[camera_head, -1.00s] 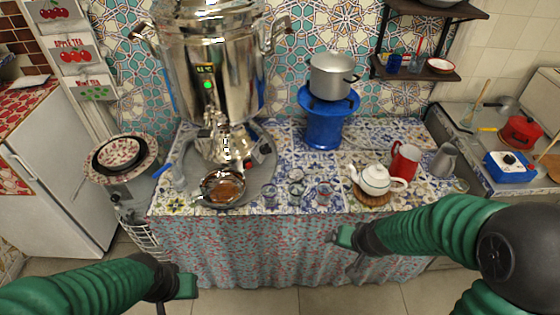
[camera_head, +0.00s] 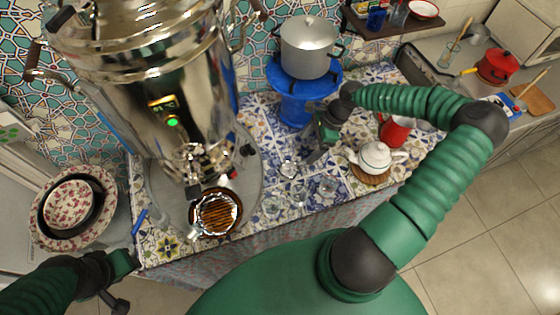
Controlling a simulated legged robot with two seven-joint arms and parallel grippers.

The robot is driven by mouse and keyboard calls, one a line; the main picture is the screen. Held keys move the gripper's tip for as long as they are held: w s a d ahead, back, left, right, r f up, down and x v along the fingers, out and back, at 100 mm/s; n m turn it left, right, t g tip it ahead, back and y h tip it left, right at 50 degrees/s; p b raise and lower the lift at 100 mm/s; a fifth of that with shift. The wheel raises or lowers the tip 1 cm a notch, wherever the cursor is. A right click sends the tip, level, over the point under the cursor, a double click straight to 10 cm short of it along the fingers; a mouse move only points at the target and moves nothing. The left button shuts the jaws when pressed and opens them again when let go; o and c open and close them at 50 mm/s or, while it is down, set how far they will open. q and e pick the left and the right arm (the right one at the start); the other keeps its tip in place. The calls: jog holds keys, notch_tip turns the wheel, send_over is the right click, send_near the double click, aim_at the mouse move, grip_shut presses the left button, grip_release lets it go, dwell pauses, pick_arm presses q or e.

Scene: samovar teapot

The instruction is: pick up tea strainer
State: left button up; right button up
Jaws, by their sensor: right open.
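I cannot make out the tea strainer for certain. A small shiny piece (camera_head: 289,169) among the clear glasses (camera_head: 325,188) on the patterned tabletop may be it, but it is too small to tell. My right gripper (camera_head: 318,150) is open over the tabletop, just right of this piece and left of the white teapot (camera_head: 375,157). I see nothing between its fingers. My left gripper (camera_head: 121,275) is low at the left, in front of the table and away from the glasses; its jaw opening is unclear.
The big samovar (camera_head: 150,90) stands left on a round tray (camera_head: 252,170), with a brown round dish (camera_head: 217,212) below its tap. A blue stand (camera_head: 295,100) carries a grey pot (camera_head: 306,48) behind my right gripper. A red mug (camera_head: 396,130) stands behind the teapot.

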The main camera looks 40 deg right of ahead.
aim_at(289, 171)
jog(key=x, duration=1.4)
jog(key=shift+s+d+f, duration=0.1)
jog(key=shift+d+f, duration=0.15)
jog(key=shift+f, duration=0.35)
jog(key=c, duration=1.4)
